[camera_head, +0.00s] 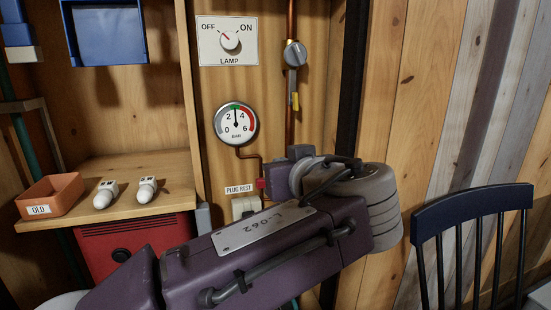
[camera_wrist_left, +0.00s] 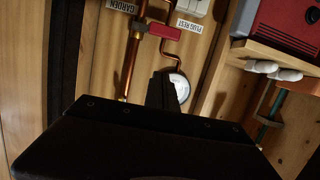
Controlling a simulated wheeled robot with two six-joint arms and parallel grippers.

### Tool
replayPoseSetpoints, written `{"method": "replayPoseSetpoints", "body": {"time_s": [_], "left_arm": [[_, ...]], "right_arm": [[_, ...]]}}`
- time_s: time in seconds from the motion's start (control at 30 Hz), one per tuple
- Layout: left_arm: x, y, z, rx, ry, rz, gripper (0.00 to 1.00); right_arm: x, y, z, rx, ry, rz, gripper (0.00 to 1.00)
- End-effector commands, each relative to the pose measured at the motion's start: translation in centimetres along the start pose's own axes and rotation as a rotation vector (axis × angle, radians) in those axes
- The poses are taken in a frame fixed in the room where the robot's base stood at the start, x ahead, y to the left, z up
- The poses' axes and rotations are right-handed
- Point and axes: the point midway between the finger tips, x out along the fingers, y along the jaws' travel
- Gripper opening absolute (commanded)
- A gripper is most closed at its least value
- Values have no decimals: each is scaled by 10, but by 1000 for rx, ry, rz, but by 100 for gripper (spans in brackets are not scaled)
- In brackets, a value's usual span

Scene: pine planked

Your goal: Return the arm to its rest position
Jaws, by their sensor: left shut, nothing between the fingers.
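My left arm, purple with an "L-062" plate, crosses the head view from the lower left, and its grey rounded joint stands in front of the wall at the right. The fingers of my left gripper cannot be made out in the head view. In the left wrist view the dark fingers of my left gripper (camera_wrist_left: 163,92) are together, with nothing between them. They point at the wooden wall panel, overlapping the edge of the pressure gauge (camera_wrist_left: 179,84). A large dark part of mine fills the bottom of that view. My right gripper is in neither view.
The wall carries the gauge (camera_head: 235,123), a lamp switch (camera_head: 229,41), copper pipes and a red valve handle (camera_wrist_left: 165,32). At left are a shelf (camera_head: 150,205), two white bulbs (camera_head: 147,190), an "OLD" tray (camera_head: 66,187) and a red box (camera_head: 95,252). A dark chair (camera_head: 472,210) stands right.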

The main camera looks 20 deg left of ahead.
Motion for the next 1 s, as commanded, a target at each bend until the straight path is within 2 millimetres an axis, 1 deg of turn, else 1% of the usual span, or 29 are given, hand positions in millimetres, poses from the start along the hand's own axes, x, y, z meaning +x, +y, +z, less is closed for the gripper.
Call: {"method": "replayPoseSetpoints", "body": {"time_s": [0.03,0.1,0.4,0.47,0.53,0.57,0.6,0.67,0.7,0.77,0.8,0.87,0.9,0.97,1.0], "left_arm": [[-5,0,-1,1,0,2,0],[-8,0,0,0,0,1,0],[-7,-2,0,-2,1,-7,0],[1,-12,-2,-9,2,-42,0],[25,-38,-4,-16,1,-144,0],[39,-54,3,0,-9,-207,0],[57,-74,23,32,-56,-284,0],[80,-98,67,83,-171,-362,0],[92,-112,99,128,-261,-388,0],[103,-131,148,194,-408,-408,0],[106,-142,182,236,-513,-409,0],[105,-158,233,286,-674,-391,0],[100,-167,265,311,-779,-367,0],[88,-176,311,332,-926,-316,0],[77,-180,338,339,-1014,-274,0]], "right_arm": [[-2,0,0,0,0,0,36],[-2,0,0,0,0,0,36],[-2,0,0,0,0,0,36],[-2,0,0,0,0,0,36],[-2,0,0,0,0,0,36],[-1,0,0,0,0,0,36],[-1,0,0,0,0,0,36],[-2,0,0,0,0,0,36],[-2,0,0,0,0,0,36],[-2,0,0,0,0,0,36],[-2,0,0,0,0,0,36],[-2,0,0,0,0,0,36],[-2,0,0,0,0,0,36],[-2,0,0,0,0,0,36],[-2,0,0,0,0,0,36]]}}
